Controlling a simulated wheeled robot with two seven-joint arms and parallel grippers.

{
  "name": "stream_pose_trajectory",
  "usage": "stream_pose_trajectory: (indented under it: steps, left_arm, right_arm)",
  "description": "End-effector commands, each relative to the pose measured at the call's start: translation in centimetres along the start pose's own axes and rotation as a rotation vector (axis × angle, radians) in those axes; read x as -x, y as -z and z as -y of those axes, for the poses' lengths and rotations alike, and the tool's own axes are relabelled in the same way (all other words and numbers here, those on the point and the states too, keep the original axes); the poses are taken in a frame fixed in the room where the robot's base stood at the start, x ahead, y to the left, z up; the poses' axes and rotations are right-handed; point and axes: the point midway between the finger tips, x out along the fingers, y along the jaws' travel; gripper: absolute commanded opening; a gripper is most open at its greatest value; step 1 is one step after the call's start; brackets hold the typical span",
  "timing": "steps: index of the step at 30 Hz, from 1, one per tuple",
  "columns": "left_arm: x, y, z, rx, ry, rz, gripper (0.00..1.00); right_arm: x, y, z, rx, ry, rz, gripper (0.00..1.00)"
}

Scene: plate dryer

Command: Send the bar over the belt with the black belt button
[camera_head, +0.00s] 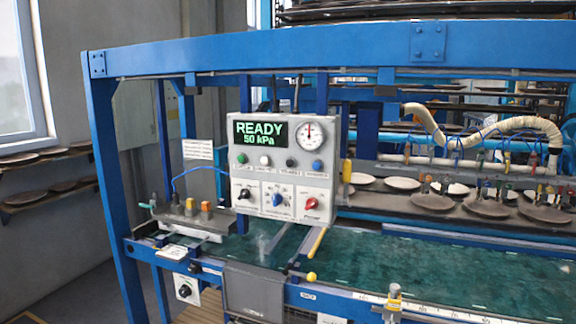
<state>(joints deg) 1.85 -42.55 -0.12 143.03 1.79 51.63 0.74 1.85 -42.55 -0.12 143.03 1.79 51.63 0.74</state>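The control panel (283,168) is a light grey box hanging from the blue frame. Its screen (260,134) reads READY 50 kPa. Below the screen is a row of buttons: green, white, a black button (290,162) third from left, and blue at the right. The small labels are too small to read surely. The bar (440,162) with coloured fittings and blue tubes is at the right, above the row of plates (402,184) behind the belt. The green belt (400,262) runs across the front, apart from the bar. Neither of my grippers is in view.
Three knobs sit low on the panel, including a red knob (311,204). A blue beam (330,50) crosses above the panel. The belt's right part is clear.

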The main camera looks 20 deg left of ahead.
Motion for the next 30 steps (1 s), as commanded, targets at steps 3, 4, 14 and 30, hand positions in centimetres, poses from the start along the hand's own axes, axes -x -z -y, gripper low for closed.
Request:
stream_pose_trajectory:
  steps: [3, 4, 14, 30]
  left_arm:
    - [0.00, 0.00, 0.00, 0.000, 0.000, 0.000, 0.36]
    - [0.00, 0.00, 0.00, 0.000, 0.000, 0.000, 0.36]
    - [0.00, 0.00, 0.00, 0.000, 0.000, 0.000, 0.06]
    - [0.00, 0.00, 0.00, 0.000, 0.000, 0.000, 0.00]
  right_arm:
    - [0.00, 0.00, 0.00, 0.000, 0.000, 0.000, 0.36]
    - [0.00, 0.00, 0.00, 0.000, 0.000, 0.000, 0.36]
    - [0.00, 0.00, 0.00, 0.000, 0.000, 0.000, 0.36]
    - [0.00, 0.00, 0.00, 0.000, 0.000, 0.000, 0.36]
